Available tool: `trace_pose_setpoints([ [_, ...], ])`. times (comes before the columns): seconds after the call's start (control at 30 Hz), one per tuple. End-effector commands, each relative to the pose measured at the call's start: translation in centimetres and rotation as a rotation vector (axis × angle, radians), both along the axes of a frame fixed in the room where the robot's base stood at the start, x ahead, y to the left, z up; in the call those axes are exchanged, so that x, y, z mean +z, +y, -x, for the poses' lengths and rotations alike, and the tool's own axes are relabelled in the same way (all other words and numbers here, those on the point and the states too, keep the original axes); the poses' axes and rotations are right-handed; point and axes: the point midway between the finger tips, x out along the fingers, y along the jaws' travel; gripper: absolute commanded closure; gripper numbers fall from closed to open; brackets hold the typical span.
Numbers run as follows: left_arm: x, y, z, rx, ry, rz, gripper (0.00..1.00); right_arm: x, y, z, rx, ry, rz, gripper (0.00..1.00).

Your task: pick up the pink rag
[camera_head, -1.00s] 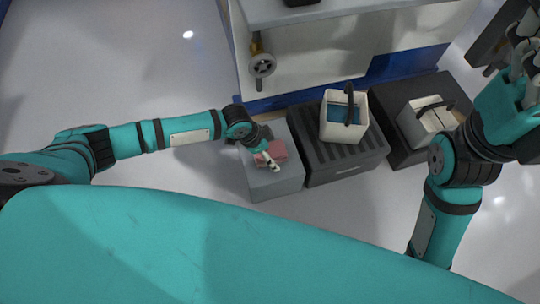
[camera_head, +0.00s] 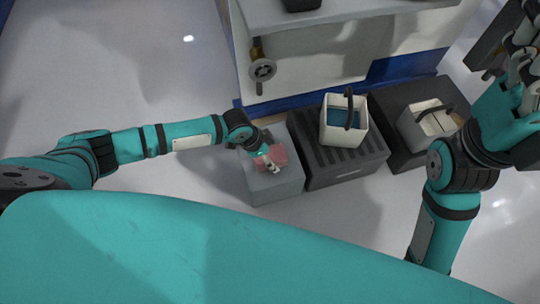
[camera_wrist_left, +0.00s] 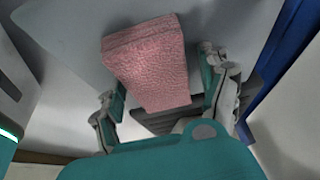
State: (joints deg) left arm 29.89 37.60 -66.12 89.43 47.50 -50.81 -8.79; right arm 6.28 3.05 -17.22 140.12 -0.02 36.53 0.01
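The pink rag (camera_head: 279,153) lies on top of the grey box (camera_head: 283,188) in the head view. In the left wrist view the rag (camera_wrist_left: 150,60) looks like a folded, textured block. My left gripper (camera_head: 268,162) is at the rag, over the box. In the left wrist view the two fingers of my left gripper (camera_wrist_left: 160,82) are apart, one on each side of the rag, with gaps showing between them and it. My right gripper (camera_head: 520,45) is raised at the upper right, far from the rag; its finger opening is unclear.
A black slatted crate (camera_head: 345,170) stands right of the grey box, with a white basket (camera_head: 333,132) with a dark handle on it. Another dark crate (camera_head: 395,150) holds a second white basket (camera_head: 415,125). A white cabinet (camera_head: 320,60) with a valve wheel (camera_head: 262,70) stands behind. Floor at left is clear.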

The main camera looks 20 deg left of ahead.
Motion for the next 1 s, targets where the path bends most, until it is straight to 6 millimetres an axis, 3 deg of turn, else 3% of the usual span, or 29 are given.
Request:
trace_pose_setpoints([
  [0.03, -0.2, -0.2, 0.4, -0.003, 0.008, 0.003, 0.38, -0.1, 0.0, -0.1, 0.000, 0.003, 0.001, 0.16],
  [0.23, -0.3, -0.4, 0.6, -0.005, 0.013, 0.005, 0.64, -0.1, 0.1, -0.1, -0.001, 0.004, 0.004, 0.16],
  [0.43, -0.5, -0.4, 0.7, -0.005, 0.016, 0.005, 0.65, -0.1, 0.1, -0.1, -0.002, 0.002, 0.007, 0.16],
  [0.47, -0.5, -0.4, 0.7, -0.004, 0.016, 0.005, 0.70, 0.0, 0.1, -0.1, -0.002, 0.002, 0.008, 0.16],
  [0.8, -0.4, -0.2, 0.7, -0.003, 0.017, 0.001, 0.70, -0.3, 0.1, -0.1, -0.002, 0.000, 0.008, 0.16],
  [0.9, 0.7, -0.2, 0.7, -0.004, 0.017, 0.001, 0.70, 0.8, 0.1, 0.0, -0.003, -0.013, 0.008, 0.16],
  [1.0, 1.8, -0.2, 0.6, -0.003, 0.015, 0.001, 0.70, 0.2, -0.1, -0.3, -0.002, 0.023, 0.000, 0.16],
])
